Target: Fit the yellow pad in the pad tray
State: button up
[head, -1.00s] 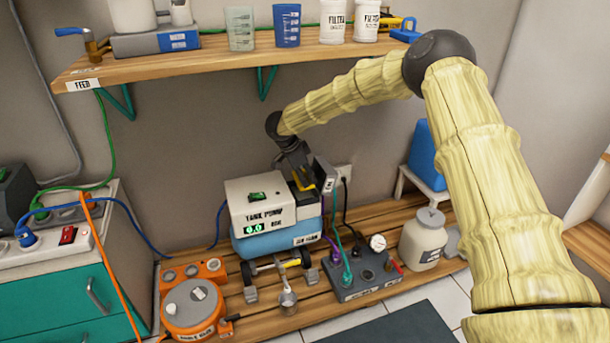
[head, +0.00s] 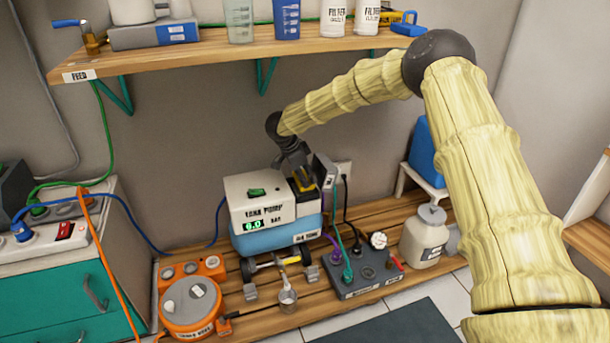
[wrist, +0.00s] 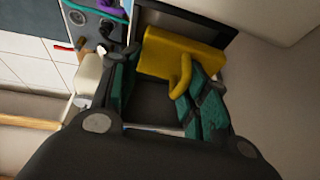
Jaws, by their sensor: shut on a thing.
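The yellow pad (wrist: 182,52) has a curved yellow tab and lies at the front of my gripper (wrist: 160,100) in the wrist view. My gripper is shut on it, with the teal finger pads to either side and the right one against the tab. In the head view the yellow pad (head: 303,180) shows as a small patch under my gripper (head: 298,168), at the right end of the tank pump (head: 250,205).
A grey box with a gauge and cables (head: 358,275) stands right of the pump, beside a white jar (head: 424,238). An orange unit (head: 190,305) stands at front left. The wooden shelf (head: 220,52) with cups and bottles hangs above.

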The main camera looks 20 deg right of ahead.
jog(key=shift+s+a+g+p, duration=0.2)
jog(key=shift+g+p, duration=0.2)
jog(key=shift+p, duration=1.1)
dwell(0.3)
jog(key=shift+w+p, duration=0.25)
jog(key=shift+p, duration=0.6)
jog(key=shift+f+p, duration=0.45)
jog(key=shift+f, duration=0.75)
dwell(1.3)
